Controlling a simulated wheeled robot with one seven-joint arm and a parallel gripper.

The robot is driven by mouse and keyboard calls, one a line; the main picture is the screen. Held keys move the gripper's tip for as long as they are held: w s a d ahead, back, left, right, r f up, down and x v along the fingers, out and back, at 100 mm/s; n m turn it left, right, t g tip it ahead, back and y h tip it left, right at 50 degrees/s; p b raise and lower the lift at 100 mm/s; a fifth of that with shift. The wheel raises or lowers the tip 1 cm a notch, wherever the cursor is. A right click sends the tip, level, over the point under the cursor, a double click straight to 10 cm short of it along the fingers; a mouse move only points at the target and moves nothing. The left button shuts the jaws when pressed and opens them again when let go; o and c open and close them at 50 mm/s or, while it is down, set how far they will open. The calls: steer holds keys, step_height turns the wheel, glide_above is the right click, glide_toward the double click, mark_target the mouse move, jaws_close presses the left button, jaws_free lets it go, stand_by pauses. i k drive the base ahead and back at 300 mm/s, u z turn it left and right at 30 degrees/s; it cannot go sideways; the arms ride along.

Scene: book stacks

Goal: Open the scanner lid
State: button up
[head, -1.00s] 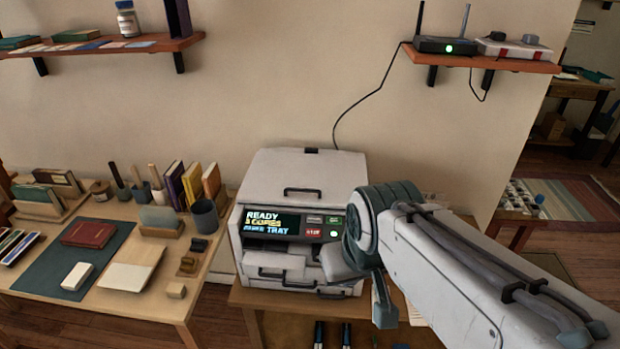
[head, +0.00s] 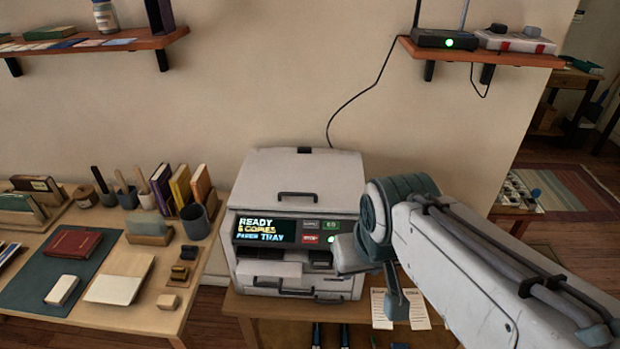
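The scanner (head: 255,262) is a white and grey box-shaped machine on a small wooden table against the wall. Its lid (head: 330,175) is down on top, with a dark handle (head: 297,196) near the front edge. The front panel display (head: 268,230) is lit and reads "READY", with green and red buttons beside it. My arm comes in from the lower right and its end is in front of the scanner's right side, below and right of the lid handle. The fingers of my gripper are not clearly visible, so I cannot see whether they are open or shut.
A wooden desk (head: 135,318) with a red book (head: 75,243), upright books and cups stands at left. A shelf (head: 485,52) with a router (head: 443,40) hangs at upper right, its cable running down behind the scanner. The wall above the lid is bare.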

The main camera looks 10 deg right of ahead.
mark_target(320, 183)
steer(key=u, duration=0.25)
steer(key=i, duration=0.5)
steer(key=u, duration=0.45)
